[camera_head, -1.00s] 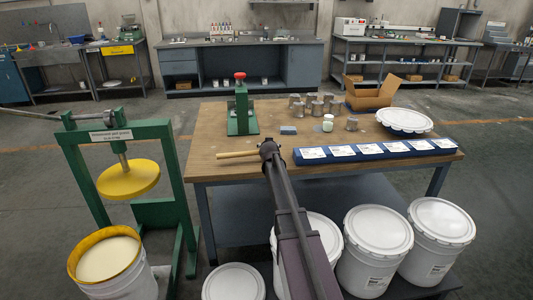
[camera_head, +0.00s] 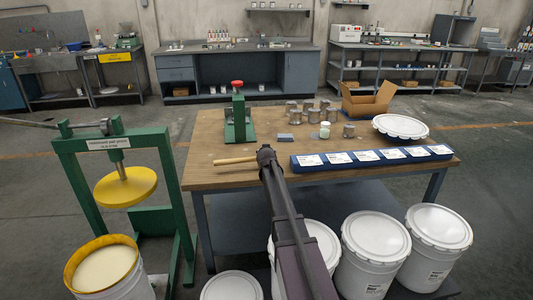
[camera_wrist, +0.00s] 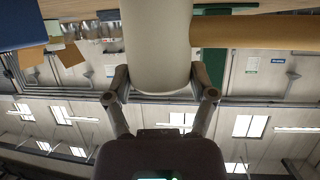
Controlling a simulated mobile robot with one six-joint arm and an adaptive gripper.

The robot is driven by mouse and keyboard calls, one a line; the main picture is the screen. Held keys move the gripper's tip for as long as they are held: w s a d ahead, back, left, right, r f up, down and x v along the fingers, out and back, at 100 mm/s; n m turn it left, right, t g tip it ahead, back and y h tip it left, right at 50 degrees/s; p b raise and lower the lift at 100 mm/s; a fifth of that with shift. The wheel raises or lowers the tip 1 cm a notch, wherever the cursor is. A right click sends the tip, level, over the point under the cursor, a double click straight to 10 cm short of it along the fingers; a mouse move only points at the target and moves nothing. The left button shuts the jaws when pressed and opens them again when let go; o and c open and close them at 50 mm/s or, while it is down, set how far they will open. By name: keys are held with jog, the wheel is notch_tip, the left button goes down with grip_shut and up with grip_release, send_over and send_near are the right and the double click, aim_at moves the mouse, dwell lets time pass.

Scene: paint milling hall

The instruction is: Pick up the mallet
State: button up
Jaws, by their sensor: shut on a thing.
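The mallet shows in the head view as a light wooden handle (camera_head: 235,161) pointing left from my gripper (camera_head: 266,155), by the front edge of the wooden worktable (camera_head: 225,181). Its head is hidden there behind my gripper. In the wrist view, the mallet's pale, rounded head (camera_wrist: 156,45) fills the top middle, and its brown handle (camera_wrist: 255,31) runs out to the right. My gripper (camera_wrist: 163,86) is shut on the mallet, with a finger on each side of the pale head. I cannot tell whether the mallet touches the tabletop.
A blue strip with white cards (camera_head: 375,157) lies right of my gripper. Behind are a green stand with a red knob (camera_head: 239,118), several small cans (camera_head: 292,113), a cardboard box (camera_head: 368,103) and a white lid (camera_head: 400,127). White buckets (camera_head: 375,235) stand in front; a green press (camera_head: 182,205) stands left.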

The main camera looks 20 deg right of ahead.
jog(key=shift+r+p, duration=0.6)
jog(key=shift+r, duration=0.2)
jog(key=shift+r+p, duration=0.8)
jog(key=s+d+r+p, duration=0.1)
jog(key=s+d, duration=0.2)
jog(key=s, duration=1.2)
jog(key=shift+s, duration=0.4)
jog(key=shift+a+r, duration=0.1)
jog(key=shift+r, duration=0.05)
notch_tip(320, 180, up, 10)
jog(key=p, duration=1)
